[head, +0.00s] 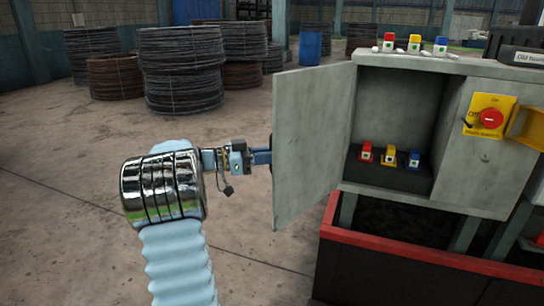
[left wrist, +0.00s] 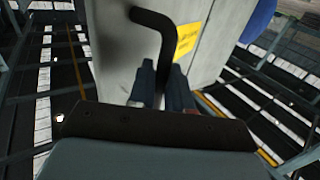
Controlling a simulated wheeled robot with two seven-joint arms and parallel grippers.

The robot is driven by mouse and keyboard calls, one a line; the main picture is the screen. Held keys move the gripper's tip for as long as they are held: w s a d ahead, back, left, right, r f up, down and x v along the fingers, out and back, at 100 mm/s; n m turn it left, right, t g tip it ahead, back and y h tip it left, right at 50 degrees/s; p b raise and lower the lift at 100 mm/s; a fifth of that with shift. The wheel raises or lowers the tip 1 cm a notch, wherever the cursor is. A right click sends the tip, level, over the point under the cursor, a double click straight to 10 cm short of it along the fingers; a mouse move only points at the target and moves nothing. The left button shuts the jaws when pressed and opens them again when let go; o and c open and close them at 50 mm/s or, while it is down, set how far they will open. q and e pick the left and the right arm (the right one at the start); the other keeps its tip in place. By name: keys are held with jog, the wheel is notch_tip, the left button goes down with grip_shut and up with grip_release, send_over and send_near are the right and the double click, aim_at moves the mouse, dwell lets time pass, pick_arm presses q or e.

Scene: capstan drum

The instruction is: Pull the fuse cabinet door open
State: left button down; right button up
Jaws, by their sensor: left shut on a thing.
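The grey fuse cabinet door (head: 312,140) stands swung wide open, on the left of the cabinet (head: 405,105). Inside, red, yellow and blue fuses (head: 389,155) sit in a row on a dark base. My left gripper (head: 262,157) is at the door's outer face. In the left wrist view its fingers (left wrist: 162,78) are shut on the black bent door handle (left wrist: 165,38). A yellow label (left wrist: 187,41) is on the door beside it. The handle is mostly hidden in the head view. My right gripper is not in view.
Red, yellow and blue blocks (head: 415,42) stand on the cabinet top. A red rotary switch (head: 491,118) on a yellow plate is at the right. A red-edged base (head: 430,258) lies below. Wire coils (head: 180,70) stand behind; the floor left of the door is clear.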

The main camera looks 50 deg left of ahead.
pick_arm(q)
jog(key=shift+w+d+r, duration=0.2)
jog(key=shift+w+d, duration=0.05)
jog(key=c, duration=1.2)
grip_release()
jog(key=shift+w+d+f, duration=0.1)
jog(key=shift+w, duration=0.15)
jog(key=shift+s, duration=0.15)
jog(key=b+v, duration=0.1)
jog(key=v, duration=1.3)
